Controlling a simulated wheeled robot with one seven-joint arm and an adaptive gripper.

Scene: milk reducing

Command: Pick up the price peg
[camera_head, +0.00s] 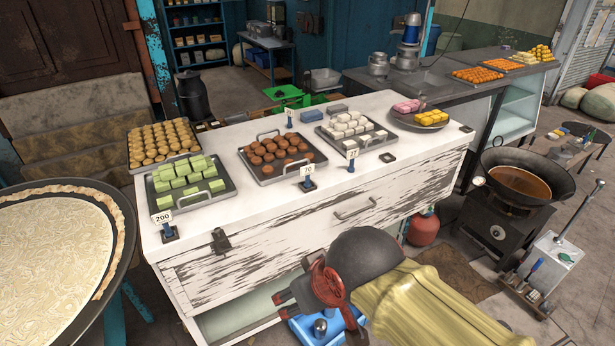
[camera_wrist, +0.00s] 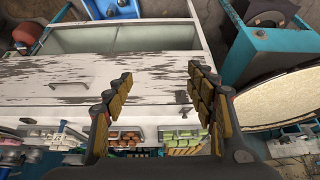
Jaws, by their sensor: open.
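Several price pegs with white number cards on blue clips stand on the white counter (camera_head: 235,135). One marked 200 (camera_head: 163,219) is at the front left corner, beside the tray of green sweets. One marked 70 (camera_head: 307,174) stands before the brown sweets, and another price peg (camera_head: 351,156) stands before the white sweets. A further peg (camera_head: 289,117) is at the back. My gripper (camera_head: 298,290) is low in front of the counter, apart from every peg. In the wrist view my gripper (camera_wrist: 157,88) has its fingers wide apart with nothing between them. Pegs are too small to tell there.
Trays of green (camera_head: 188,182), brown (camera_head: 280,150) and white sweets (camera_head: 347,125) cover much of the counter top. A large round pan (camera_head: 50,250) is at left. A dark wok (camera_head: 525,178) stands on a stove at right. The counter's front strip is mostly clear.

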